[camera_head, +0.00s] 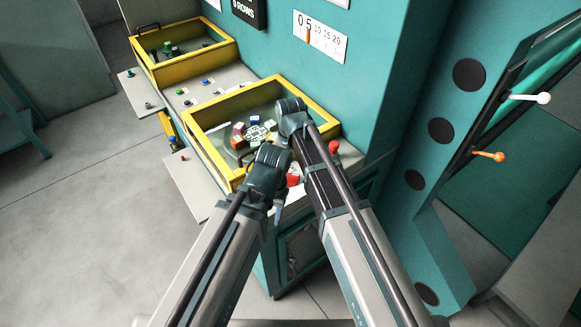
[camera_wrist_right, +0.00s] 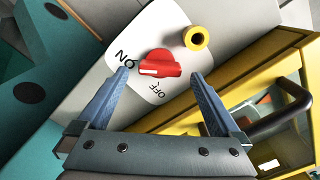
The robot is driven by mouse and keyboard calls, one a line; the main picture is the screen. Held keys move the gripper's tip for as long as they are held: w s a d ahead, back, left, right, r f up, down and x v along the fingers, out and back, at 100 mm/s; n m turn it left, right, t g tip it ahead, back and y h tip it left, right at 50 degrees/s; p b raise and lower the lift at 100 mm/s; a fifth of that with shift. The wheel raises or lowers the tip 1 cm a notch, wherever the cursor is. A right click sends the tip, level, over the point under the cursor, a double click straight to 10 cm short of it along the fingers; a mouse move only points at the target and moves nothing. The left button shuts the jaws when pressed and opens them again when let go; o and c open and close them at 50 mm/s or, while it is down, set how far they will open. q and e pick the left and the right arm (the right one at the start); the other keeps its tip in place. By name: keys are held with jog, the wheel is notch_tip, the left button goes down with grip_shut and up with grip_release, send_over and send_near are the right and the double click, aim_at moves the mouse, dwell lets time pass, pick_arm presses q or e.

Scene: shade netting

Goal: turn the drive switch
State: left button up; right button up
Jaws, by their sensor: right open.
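The drive switch is a red knob (camera_wrist_right: 158,66) on a white plate (camera_wrist_right: 140,36) marked ON and OFF. A white mark shows at the knob's left end, close to the word ON; I cannot tell its exact setting. My right gripper (camera_wrist_right: 160,74) is open, with one blue finger on each side of the knob in the right wrist view. I cannot tell whether the fingers touch it. In the head view the red knob (camera_head: 293,179) is partly hidden beside the dark wrist, where a blue fingertip shows.
A yellow frame (camera_wrist_right: 270,65) with a black handle (camera_wrist_right: 275,122) stands close on the right. In the head view, a red button (camera_head: 333,147) and a teal cabinet wall (camera_head: 375,70) lie to the right.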

aim_at(290, 174)
pick_arm(q)
notch_tip(290, 174, up, 12)
jog(key=p, duration=1.1)
pick_arm(e)
notch_tip(290, 174, up, 12)
jog(key=shift+f, duration=0.1)
